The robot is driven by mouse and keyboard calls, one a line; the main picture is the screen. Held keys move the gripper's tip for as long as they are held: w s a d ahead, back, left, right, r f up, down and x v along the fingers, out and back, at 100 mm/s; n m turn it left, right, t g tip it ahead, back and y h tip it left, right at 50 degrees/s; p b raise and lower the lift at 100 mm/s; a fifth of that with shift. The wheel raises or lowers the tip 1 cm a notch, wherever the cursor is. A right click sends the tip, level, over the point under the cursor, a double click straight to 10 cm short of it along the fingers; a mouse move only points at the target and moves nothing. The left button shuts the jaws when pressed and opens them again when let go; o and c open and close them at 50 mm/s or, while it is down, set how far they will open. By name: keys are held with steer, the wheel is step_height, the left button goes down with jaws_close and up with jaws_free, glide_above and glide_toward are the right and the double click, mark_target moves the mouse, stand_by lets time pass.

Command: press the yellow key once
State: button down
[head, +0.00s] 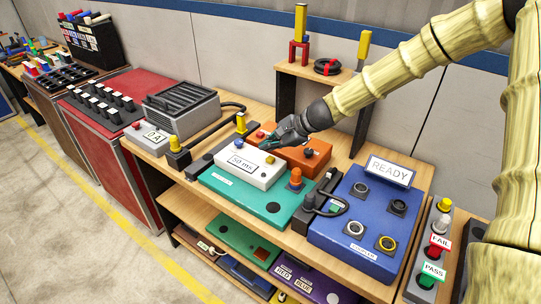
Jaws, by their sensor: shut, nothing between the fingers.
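A white box with a "50 ms" display (243,163) sits on the teal panel (222,187) in the middle of the bench. It bears a small yellow key (270,159) at its right and a blue key (238,143) at its left. My gripper (268,145) is shut and empty, with its fingertips just above and behind the yellow key. The yellow key shows clear of the fingers; whether the tips touch the box I cannot tell.
An orange box (312,160) with red buttons lies behind the gripper. A blue panel (355,215) with a "READY" sign is at the right. A yellow-topped lever (241,122) stands at the back left.

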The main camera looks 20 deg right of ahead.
mark_target(269, 160)
steer(key=shift+r+p, duration=1.55)
steer(key=shift+r, duration=0.75)
